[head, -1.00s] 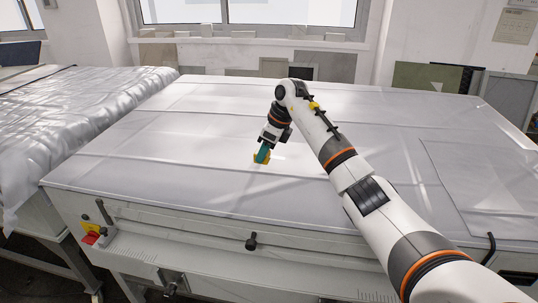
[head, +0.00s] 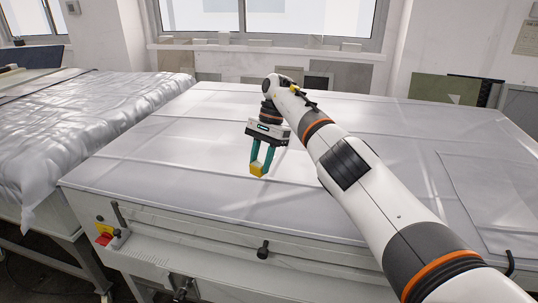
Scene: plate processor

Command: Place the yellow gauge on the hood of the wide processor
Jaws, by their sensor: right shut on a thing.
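The wide processor has a broad pale grey hood (head: 190,150) that fills the middle of the head view. My right gripper (head: 259,168) is over the middle of the hood, pointing down. Its green fingers are shut on the yellow gauge (head: 258,170), a small yellow block at the fingertips. I cannot tell whether the gauge touches the hood or hangs just above it. My left gripper is not in view.
A second table with a crinkled silver cover (head: 90,120) stands at the left, beyond a narrow gap. Black knobs (head: 263,248) and a red and yellow switch (head: 104,235) are on the processor's front. Panels lean under the window behind. Much of the hood is bare.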

